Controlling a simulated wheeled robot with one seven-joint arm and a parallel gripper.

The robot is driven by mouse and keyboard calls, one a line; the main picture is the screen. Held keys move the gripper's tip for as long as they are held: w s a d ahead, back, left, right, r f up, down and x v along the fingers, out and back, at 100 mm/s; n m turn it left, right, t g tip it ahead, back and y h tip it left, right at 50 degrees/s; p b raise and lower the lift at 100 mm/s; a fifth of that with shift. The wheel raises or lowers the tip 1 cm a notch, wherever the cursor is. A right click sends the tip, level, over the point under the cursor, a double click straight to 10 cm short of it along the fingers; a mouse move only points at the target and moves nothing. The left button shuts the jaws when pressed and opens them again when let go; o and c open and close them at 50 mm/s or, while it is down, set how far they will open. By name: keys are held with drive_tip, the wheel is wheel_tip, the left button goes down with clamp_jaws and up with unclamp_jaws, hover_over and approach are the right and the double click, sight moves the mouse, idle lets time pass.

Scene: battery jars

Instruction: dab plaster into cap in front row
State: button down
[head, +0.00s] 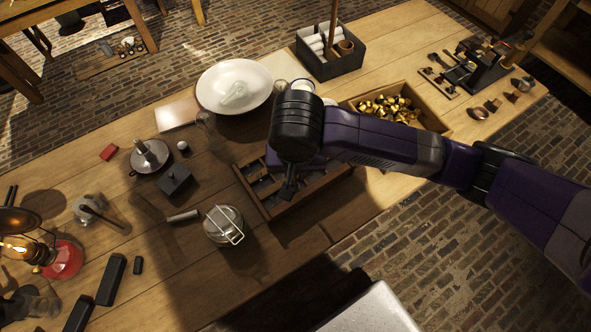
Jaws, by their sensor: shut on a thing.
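My gripper (288,188) points down over a wooden tray with compartments (312,199) in the middle of the bench. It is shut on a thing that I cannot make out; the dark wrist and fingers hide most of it. Grey pieces show in the tray's compartments, too small and shaded to tell as caps or rows. My arm covers the tray's back part. I cannot tell whether the gripper touches anything in the tray. A large white dish (211,92) with a clear glass-like piece in it stands behind the tray; I cannot tell whether it holds plaster.
A wooden box of brass pieces (390,107) stands behind my arm. A dark box with white rolls (330,58) is at the back. A lidded metal tin (224,225) stands left of the tray, near a small dark block (174,180). A lit lamp (62,258) is at far left.

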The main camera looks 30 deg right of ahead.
drive_tip(key=shift+r, duration=3.65)
